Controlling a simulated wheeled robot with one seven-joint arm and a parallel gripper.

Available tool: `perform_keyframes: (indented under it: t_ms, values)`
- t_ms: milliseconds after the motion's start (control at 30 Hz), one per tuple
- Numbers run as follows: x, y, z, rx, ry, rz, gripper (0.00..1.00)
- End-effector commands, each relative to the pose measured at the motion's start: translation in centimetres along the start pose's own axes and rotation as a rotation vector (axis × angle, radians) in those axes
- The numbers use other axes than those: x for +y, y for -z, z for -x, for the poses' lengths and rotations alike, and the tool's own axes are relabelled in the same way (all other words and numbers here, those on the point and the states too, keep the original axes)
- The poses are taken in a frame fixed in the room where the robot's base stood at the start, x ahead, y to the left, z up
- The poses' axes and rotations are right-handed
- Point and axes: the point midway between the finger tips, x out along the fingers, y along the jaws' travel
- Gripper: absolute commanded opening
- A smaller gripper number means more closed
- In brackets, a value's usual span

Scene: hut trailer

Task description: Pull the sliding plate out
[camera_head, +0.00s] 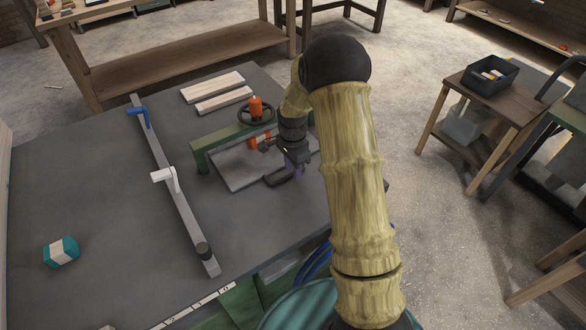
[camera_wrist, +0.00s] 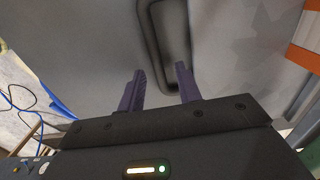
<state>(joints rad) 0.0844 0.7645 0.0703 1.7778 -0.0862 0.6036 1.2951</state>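The sliding plate (camera_head: 232,172) is a flat light-grey sheet lying in a green-framed press on the dark table. Its dark loop handle (camera_head: 272,181) sticks out at the plate's front right edge. In the wrist view the handle (camera_wrist: 146,40) runs up from just beyond the fingertips. My gripper (camera_head: 293,176) is above the handle at its right end, partly hidden by my wrist. In the wrist view its two purple fingers (camera_wrist: 160,78) are apart, with the handle's near end in front of the gap. I cannot tell whether they touch it.
The press has a green crossbar (camera_head: 215,137), a black handwheel and an orange knob (camera_head: 255,106). Left of it lies a long metal rail (camera_head: 170,190) with blue and white clamps. Wooden boards (camera_head: 213,87) lie behind. A teal-and-white block (camera_head: 61,251) sits far left.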

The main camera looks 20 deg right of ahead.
Motion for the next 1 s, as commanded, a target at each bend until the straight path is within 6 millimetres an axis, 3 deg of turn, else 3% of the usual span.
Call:
perform_keyframes:
  t_ms: [367,567,1000]
  values:
    - [-0.02,-0.02,-0.94,0.000,0.001,0.001,0.34]
    - [-0.14,-0.33,-0.92,0.000,0.001,0.007,0.00]
    - [0.51,-0.06,-0.87,-0.003,0.000,-0.001,0.00]
